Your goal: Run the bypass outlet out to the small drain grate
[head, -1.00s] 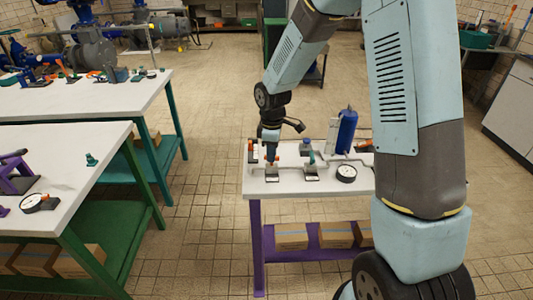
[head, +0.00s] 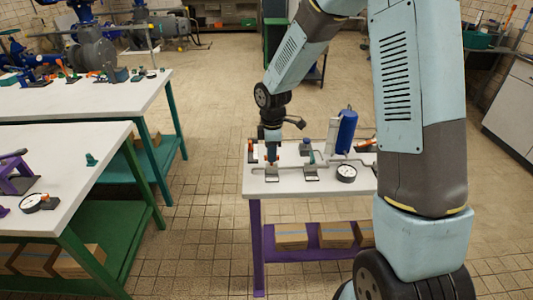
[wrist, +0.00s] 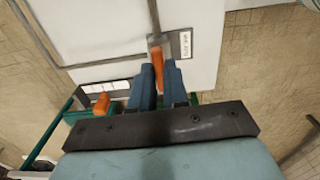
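My gripper (head: 271,152) points down over the left end of the white-topped bench (head: 325,187) with purple legs. In the wrist view my two dark blue fingers (wrist: 159,80) stand either side of an orange lever (wrist: 157,58). The lever sits on a small grey plate with a white label (wrist: 185,44), its print too small to read. I cannot tell whether the fingers grip the lever. A second orange handle (wrist: 101,103) shows to the left of the fingers. I cannot pick out the bypass outlet or the small drain grate by name.
On the same bench stand a blue cylinder (head: 347,130), a round gauge (head: 346,172) and a blue-topped fitting (head: 306,147) on grey piping. Two more white-topped benches (head: 75,178) (head: 110,98) with valves stand at left. Tiled floor (head: 210,205) lies open between them.

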